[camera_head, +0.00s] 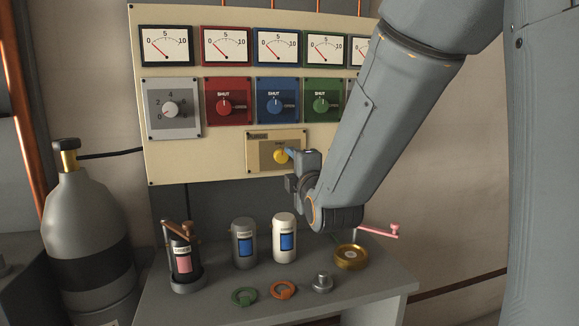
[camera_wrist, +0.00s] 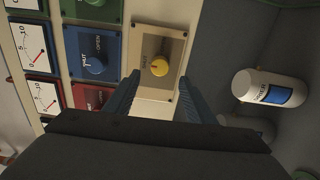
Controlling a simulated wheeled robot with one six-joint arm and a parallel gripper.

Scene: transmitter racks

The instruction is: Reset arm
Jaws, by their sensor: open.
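My gripper (camera_head: 291,153) is in front of the cream panel (camera_head: 215,170), at the yellow knob (camera_head: 279,156) on its small beige plate (camera_head: 257,164). In the wrist view my gripper (camera_wrist: 158,88) is open, with its two blue fingers apart. The yellow knob (camera_wrist: 159,67) shows between and beyond the fingertips, with nothing held. My arm reaches down from the upper right in the head view and hides part of the panel's right side.
Above are red (camera_head: 228,103), blue (camera_head: 278,102) and green (camera_head: 323,103) knob plates marked SHUT, and several gauges. The grey bench (camera_head: 210,304) below carries a white canister (camera_head: 284,238), a grey canister (camera_head: 244,243), rings and a brass disc (camera_head: 350,256). A gas cylinder (camera_head: 85,215) stands left.

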